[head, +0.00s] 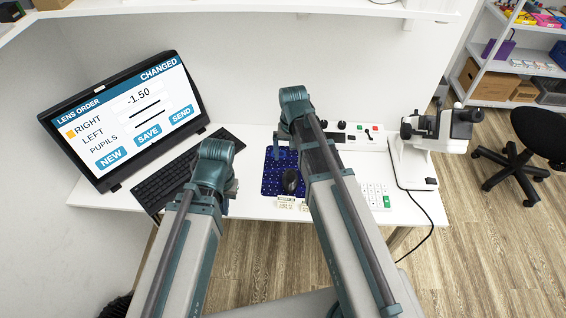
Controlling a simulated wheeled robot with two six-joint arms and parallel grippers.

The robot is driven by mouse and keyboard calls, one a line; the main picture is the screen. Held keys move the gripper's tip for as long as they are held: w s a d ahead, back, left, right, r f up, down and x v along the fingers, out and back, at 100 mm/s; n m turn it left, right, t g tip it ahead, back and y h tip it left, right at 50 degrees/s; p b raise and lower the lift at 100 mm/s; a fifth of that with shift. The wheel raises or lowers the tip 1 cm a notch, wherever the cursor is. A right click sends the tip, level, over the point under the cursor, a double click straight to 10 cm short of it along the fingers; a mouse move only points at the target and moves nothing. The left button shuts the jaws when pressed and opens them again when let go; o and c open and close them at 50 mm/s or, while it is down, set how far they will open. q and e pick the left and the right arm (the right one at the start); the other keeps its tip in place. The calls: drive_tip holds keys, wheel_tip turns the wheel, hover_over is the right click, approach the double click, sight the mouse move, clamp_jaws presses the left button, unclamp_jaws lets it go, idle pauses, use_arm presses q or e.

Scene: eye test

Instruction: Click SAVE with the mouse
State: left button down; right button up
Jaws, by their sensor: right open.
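The monitor (125,118) at the left shows a "LENS ORDER" page headed "CHANGED". RIGHT reads -1.50 with an orange square beside it; LEFT and PUPILS show dark bars. The SAVE button (148,134) sits between NEW (111,158) and SEND (181,115). I cannot make out a pointer. The dark mouse (290,182) rests on a blue patterned pad (270,186), close beside my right forearm. My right gripper (277,143) is open above the pad's far side, partly hidden by its wrist. My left gripper (231,188) is mostly hidden behind its wrist, near the keyboard; its jaws are unclear.
A black keyboard (170,185) lies before the monitor. Small labelled blocks (285,203) sit at the pad's near edge. A white keypad (376,196) and a white optical instrument (420,150) stand to the right. A shelf (250,9) overhangs the desk's back.

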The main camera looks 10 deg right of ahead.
sight(291, 176)
drive_tip(key=shift+f, duration=0.2)
wheel_tip(291, 176, down, 14)
drive_tip(key=b, duration=1.4)
drive_tip(key=shift+r, duration=0.25)
drive_tip(key=c, duration=1.4)
drive_tip(key=shift+w+d, duration=0.45)
drive_tip(key=shift+w, duration=0.3)
